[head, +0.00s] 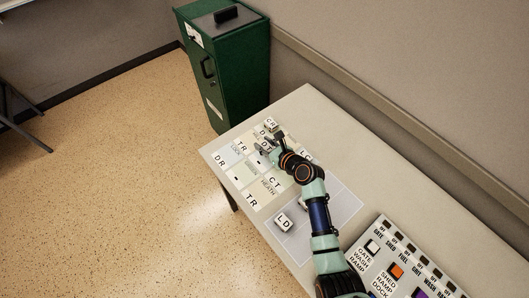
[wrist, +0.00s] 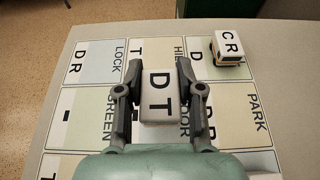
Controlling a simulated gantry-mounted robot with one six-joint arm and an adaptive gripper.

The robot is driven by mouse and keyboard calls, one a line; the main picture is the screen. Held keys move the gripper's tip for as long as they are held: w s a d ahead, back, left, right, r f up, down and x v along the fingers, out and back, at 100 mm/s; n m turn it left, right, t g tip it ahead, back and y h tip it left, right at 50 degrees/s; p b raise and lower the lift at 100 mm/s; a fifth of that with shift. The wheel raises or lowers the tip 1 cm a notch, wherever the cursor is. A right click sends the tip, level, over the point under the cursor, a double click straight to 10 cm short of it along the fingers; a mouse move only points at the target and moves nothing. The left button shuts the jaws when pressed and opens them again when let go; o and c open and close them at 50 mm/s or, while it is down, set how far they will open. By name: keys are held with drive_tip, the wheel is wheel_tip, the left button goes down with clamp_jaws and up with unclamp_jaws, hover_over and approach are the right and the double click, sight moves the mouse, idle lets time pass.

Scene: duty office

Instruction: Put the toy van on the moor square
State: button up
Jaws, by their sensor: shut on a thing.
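My gripper (wrist: 160,100) is shut on a white-topped toy vehicle (wrist: 160,97) marked "D T"; its sides are mostly hidden, so I cannot tell its type for sure. A square whose name shows only as "OOR" (wrist: 185,127), likely the moor square, lies under and beside the held toy, partly covered by it and my fingers. I cannot tell whether the toy touches the board. In the head view my gripper (head: 268,150) is over the lettered board, with the arm hiding part of it.
Another toy vehicle, marked "C R" (wrist: 229,46), stands at the board's far side. A toy marked "L D" (head: 284,221) stands on a grey pad (head: 328,222). A button panel (head: 400,265) is at the right. A green cabinet (head: 232,75) stands beyond the table.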

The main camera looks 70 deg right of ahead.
wheel_tip(320, 180, down, 4)
drive_tip(key=shift+f+b, duration=0.1)
drive_tip(key=shift+b, duration=0.9)
drive_tip(key=shift+f, duration=0.1)
drive_tip(key=o, duration=1.1)
drive_tip(key=shift+s+a+r, duration=0.1)
drive_tip(key=shift+s+r, duration=0.2)
drive_tip(key=shift+r, duration=0.1)
drive_tip(key=p+v, duration=0.4)
drive_tip(key=v, duration=0.7)
drive_tip(key=shift+s+a+f, duration=0.1)
drive_tip(key=shift+a, duration=0.1)
